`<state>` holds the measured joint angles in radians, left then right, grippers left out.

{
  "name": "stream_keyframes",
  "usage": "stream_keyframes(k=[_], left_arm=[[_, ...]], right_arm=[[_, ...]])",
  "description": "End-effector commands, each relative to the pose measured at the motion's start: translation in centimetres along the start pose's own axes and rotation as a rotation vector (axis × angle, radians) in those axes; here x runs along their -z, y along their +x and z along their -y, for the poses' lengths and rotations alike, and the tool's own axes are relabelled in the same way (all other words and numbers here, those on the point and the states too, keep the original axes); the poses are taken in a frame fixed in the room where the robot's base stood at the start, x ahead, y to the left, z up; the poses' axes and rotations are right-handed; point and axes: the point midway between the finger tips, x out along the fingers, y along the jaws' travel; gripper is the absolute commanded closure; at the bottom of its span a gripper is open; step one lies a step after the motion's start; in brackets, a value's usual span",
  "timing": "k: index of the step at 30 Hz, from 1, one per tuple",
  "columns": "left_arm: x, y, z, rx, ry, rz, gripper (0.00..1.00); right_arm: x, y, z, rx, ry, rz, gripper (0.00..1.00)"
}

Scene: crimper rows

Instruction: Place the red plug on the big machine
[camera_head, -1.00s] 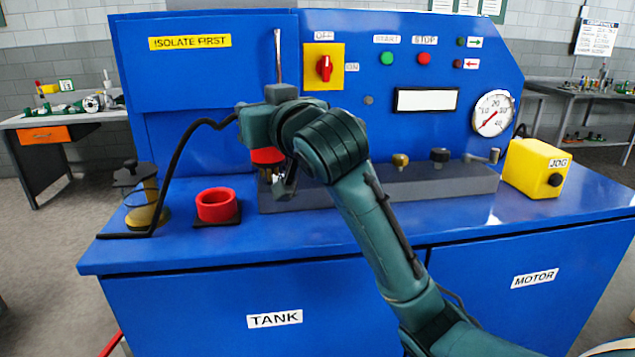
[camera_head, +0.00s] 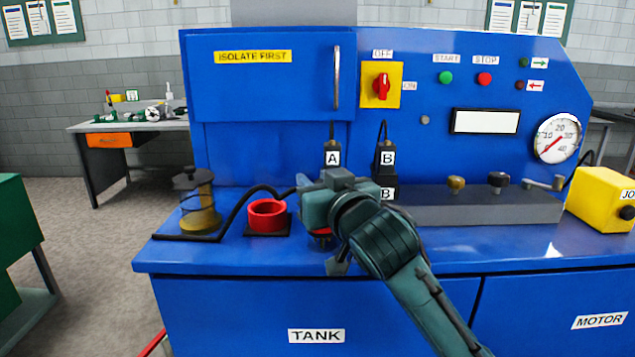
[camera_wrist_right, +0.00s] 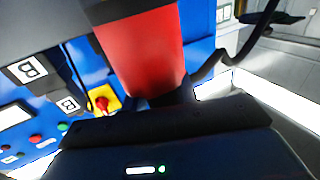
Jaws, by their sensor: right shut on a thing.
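The big machine (camera_head: 262,105) is a blue bench with an upright panel, a worktop and lower doors marked TANK and MOTOR. My right gripper (camera_head: 325,240) is low in front of the worktop, right of a red ring-shaped socket (camera_head: 267,212) on a black base. It is shut on the red plug (camera_head: 319,237). In the head view the plug is mostly hidden under the wrist; in the wrist view it is a large red cylinder (camera_wrist_right: 142,55). A black cable runs from the plug's area to the left. My left gripper is not in view.
Black blocks marked A (camera_head: 332,155) and B (camera_head: 385,157) stand behind the gripper. A grey block with knobs (camera_head: 480,206) and a yellow box (camera_head: 600,198) are to the right. A brass-coloured cylinder (camera_head: 200,212) stands left of the red socket.

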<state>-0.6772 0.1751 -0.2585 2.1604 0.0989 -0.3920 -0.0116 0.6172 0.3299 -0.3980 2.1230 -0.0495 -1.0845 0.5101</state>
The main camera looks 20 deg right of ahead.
Motion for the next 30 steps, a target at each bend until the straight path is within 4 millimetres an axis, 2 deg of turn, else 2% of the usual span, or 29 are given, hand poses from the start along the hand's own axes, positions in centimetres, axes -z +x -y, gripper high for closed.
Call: stream_keyframes(k=[2, 3, 10, 20, 25, 30], left_arm=[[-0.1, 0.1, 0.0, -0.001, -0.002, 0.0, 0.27], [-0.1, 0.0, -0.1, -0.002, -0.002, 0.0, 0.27], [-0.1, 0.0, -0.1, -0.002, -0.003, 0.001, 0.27], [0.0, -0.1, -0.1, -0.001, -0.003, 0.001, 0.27], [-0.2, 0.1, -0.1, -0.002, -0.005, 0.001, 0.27], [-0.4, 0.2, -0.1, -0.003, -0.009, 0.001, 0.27]], right_arm=[[-0.3, 0.0, 0.0, 0.0, 0.001, -0.001, 1.0], [-0.3, 0.0, 0.0, -0.001, 0.0, 0.001, 0.69], [-0.3, 0.0, 0.0, -0.001, 0.0, 0.001, 0.51], [0.2, -0.1, 0.0, 0.0, -0.001, 0.0, 0.5], [0.0, -2.5, 0.0, 0.0, 0.0, 0.0, 0.5], [0.0, -6.7, 0.0, 0.001, 0.0, -0.001, 0.5]])
